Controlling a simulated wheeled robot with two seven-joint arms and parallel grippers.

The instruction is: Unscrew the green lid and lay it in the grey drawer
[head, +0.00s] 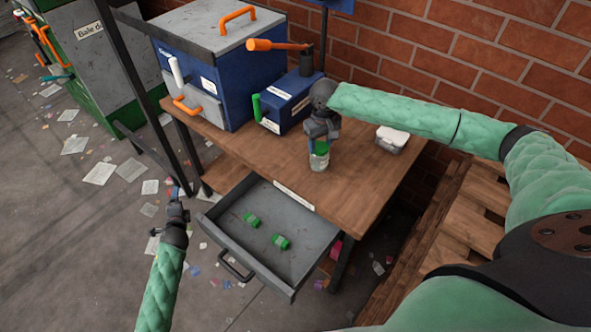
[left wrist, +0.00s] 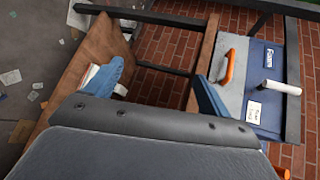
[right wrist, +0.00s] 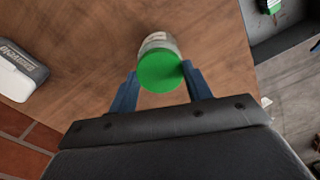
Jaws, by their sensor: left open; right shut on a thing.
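A clear jar (head: 318,164) with a green lid (head: 321,148) stands upright on the wooden table. My right gripper (head: 320,140) comes down on it from above and is shut on the green lid, which also shows between the blue fingers in the right wrist view (right wrist: 160,72). The lid sits on the jar; whether it is loose cannot be told. The grey drawer (head: 226,236) is pulled out below the table front and holds two small green things (head: 281,241). My left gripper (head: 178,208) is open and empty, left of the drawer and away from the jar.
A blue machine box (head: 222,88) with orange handles and a smaller blue box (head: 289,101) with a green handle stand at the table's back left. A white-lidded container (head: 392,136) is to the right. A brick wall (head: 480,60) closes the back. Wooden pallets (head: 456,236) lie at right.

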